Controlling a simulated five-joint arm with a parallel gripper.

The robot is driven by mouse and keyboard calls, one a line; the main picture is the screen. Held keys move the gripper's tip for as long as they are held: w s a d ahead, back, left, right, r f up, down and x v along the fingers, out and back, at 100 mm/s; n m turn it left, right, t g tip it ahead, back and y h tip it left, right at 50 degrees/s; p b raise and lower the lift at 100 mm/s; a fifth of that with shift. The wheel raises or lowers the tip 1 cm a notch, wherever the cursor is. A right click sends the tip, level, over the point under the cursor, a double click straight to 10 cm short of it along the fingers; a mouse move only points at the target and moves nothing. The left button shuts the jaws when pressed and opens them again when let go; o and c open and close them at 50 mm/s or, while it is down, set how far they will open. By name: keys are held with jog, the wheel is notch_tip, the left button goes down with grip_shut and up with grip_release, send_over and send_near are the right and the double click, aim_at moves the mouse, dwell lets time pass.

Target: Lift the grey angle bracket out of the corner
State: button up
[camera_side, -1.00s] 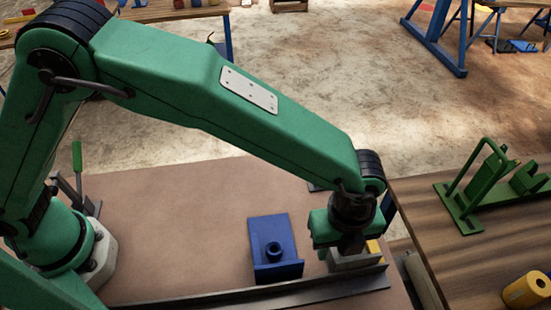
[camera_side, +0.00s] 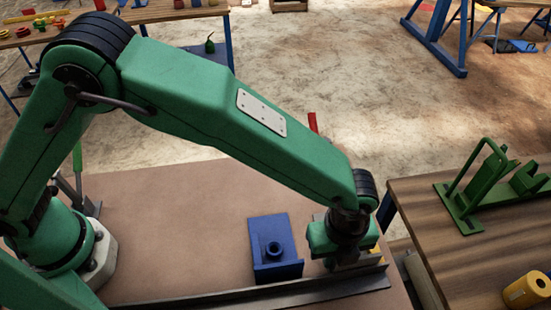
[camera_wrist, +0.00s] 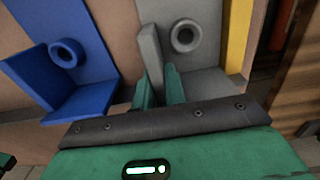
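The grey angle bracket (camera_wrist: 202,55) is in the middle of the wrist view, with a round boss on one face and an upright flange on its left. It shows partly in the side view (camera_side: 372,264), below my gripper and behind the dark rail; my gripper hides most of it. My gripper (camera_wrist: 159,88) is low at the bracket, one green finger on each side of the flange's near end. The fingers stand apart with a narrow gap; firm contact with the flange cannot be seen.
A blue bracket (camera_wrist: 75,50) stands close on the left, also visible in the side view (camera_side: 263,238). A yellow piece (camera_wrist: 238,40) is close on the right. A dark rail (camera_side: 230,299) runs along the front. The brown tabletop (camera_side: 180,215) is clear further left.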

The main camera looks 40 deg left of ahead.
grip_shut()
jog(key=shift+s+a+r, duration=0.15)
jog(key=shift+a, duration=0.35)
jog(key=shift+s+a+r, duration=0.1)
jog(key=shift+a, duration=0.35)
jog(key=shift+r, duration=0.25)
notch_tip(320, 180, up, 10)
jog(key=shift+f, duration=0.2)
dwell(1.8)
jog(key=shift+a, duration=0.1)
dwell(0.3)
